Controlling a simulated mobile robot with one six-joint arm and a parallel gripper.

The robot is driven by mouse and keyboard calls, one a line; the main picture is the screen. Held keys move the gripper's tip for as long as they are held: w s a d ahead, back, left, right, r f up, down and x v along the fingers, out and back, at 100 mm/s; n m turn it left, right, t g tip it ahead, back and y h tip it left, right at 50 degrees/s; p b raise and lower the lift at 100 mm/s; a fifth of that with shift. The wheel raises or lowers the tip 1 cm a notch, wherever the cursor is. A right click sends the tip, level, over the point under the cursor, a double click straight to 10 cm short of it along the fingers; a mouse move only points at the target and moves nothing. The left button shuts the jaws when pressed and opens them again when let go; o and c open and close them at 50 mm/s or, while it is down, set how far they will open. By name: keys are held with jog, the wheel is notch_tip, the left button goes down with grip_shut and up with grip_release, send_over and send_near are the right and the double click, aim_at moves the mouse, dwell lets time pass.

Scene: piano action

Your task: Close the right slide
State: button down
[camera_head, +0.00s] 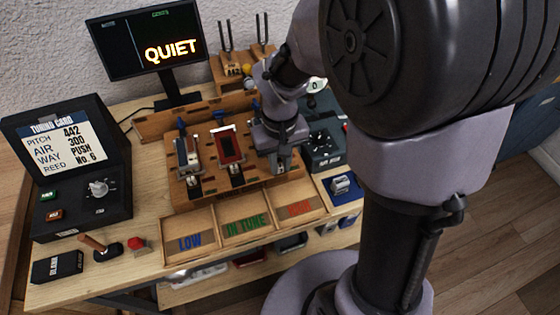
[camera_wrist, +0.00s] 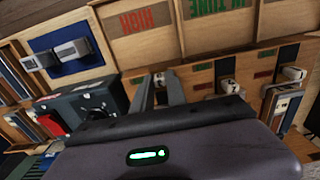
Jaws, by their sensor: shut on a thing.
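My gripper (camera_head: 281,165) reaches down over the right side of the wooden action board (camera_head: 205,190). In the wrist view its two fingers (camera_wrist: 160,88) stand close together around a small light knob (camera_wrist: 159,77), which appears to belong to the right slide. The gripper is shut on it. My wrist and fingers hide most of this slide in the head view, so how far it is closed cannot be told. Two other stations show to its left: one with a red frame (camera_head: 229,146) in the middle and a grey metal one (camera_head: 188,155) at the left.
Trays marked LOW (camera_head: 190,243), IN TUNE (camera_head: 246,228) and HIGH (camera_head: 299,208) lie in front of the board. A dark box with a dial (camera_head: 322,140) stands close to the right of my gripper. A tuning card unit (camera_head: 70,150) and a QUIET screen (camera_head: 150,40) stand left and behind.

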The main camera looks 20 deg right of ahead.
dwell(0.8)
jog(key=shift+w+p, duration=0.65)
jog(key=shift+w, duration=1.3)
jog(key=c, duration=1.3)
grip_release()
jog(key=shift+w, duration=0.1)
notch_tip(320, 180, up, 18)
jog(key=p, duration=0.7)
jog(key=shift+f+p, duration=0.25)
jog(key=shift+p, duration=0.15)
